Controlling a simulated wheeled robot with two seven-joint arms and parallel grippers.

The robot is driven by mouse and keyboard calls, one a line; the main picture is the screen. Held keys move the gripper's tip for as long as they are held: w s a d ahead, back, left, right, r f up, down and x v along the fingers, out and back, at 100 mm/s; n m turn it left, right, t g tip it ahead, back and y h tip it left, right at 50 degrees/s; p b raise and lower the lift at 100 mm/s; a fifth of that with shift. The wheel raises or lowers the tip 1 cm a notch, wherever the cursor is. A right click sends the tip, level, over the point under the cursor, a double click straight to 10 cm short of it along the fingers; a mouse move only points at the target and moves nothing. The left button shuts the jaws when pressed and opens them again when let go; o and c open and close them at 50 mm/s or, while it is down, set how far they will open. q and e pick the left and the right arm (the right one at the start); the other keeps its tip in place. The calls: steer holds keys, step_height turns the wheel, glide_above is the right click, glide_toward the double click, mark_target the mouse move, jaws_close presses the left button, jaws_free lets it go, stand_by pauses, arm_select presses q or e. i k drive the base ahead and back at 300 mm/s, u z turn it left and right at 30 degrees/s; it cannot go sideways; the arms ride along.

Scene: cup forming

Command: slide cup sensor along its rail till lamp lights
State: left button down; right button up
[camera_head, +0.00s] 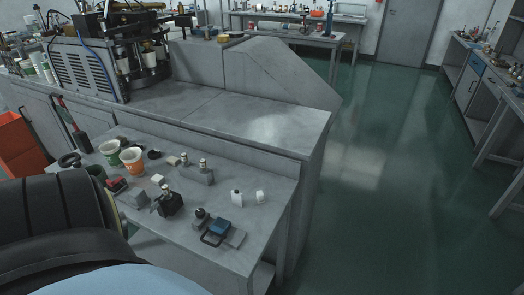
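The cup forming machine (138,52), dark-topped with pale cups in it, stands on the grey bench at the upper left. The cup sensor, its rail and the lamp are too small or hidden to make out on it. A vented grey cabinet (88,70) with a blue hose stands beside the machine. Neither of my grippers shows in the head view. A dark rounded arm or body part fills the lower left and hides part of the small table.
A low grey table (225,185) in front holds a white-and-green cup (110,153), an orange cup (132,161), a black block with a knob (168,203), a blue item (219,228) and small blocks. An orange bin (20,145) is at left. Green floor (400,180) is clear at right.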

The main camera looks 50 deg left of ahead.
mark_target(216, 233)
steer(key=z, duration=0.8)
steer(key=k, duration=1.25)
steer(key=u, duration=2.2)
steer(key=i, duration=0.2)
steer(key=z, duration=0.1)
